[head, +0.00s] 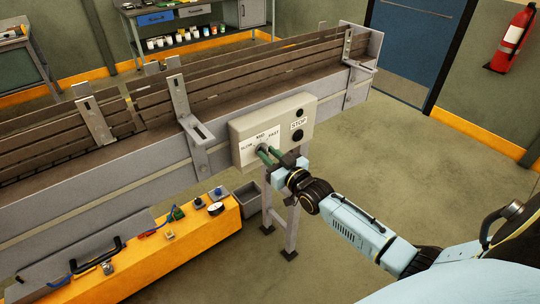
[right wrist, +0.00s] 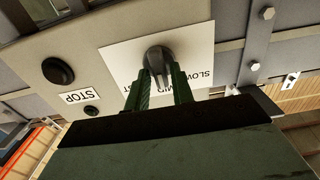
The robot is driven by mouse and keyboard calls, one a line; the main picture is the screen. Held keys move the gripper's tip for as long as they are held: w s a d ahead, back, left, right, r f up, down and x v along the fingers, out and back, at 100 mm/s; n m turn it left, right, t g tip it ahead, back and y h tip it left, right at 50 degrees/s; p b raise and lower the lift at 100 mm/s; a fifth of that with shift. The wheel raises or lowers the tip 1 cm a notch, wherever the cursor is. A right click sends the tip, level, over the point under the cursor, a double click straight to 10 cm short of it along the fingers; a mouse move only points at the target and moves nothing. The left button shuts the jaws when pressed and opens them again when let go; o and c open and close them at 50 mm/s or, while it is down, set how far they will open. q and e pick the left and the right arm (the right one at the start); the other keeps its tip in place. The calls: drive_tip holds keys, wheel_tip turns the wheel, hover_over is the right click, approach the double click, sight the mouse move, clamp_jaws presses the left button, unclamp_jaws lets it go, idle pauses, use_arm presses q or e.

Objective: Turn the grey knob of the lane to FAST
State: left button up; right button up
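The grey knob (right wrist: 158,57) sits on the white label plate (head: 273,139) of the control box, marked SLOW, MID and FAST. In the right wrist view the label reads upside down, and the knob's bar points down the picture, towards MID. FAST is partly hidden behind a finger. My right gripper (head: 264,153) is at the knob, its green fingers (right wrist: 160,78) on either side of it. The fingers stand apart, and a bit of label shows between them; firm contact is not visible. My left gripper is not in view.
The control box (head: 241,126) has black buttons (head: 298,136) and a STOP label beside the plate. It is mounted on the front of the conveyor (head: 150,180). A yellow bench (head: 190,245) with small parts stands lower left. Open floor (head: 420,170) lies to the right.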

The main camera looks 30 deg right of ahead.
clamp_jaws()
drive_tip(key=shift+m, duration=0.3)
drive_tip(key=m, duration=0.3)
drive_tip(key=shift+d+m, duration=0.1)
drive_tip(key=shift+m, duration=0.2)
drive_tip(key=shift+f+m, duration=0.1)
drive_tip(key=shift+m, duration=2.2)
drive_tip(key=shift+o, duration=1.7)
unclamp_jaws()
drive_tip(key=s+d, duration=0.1)
drive_tip(key=s, duration=1.2)
drive_tip(key=shift+s, duration=0.2)
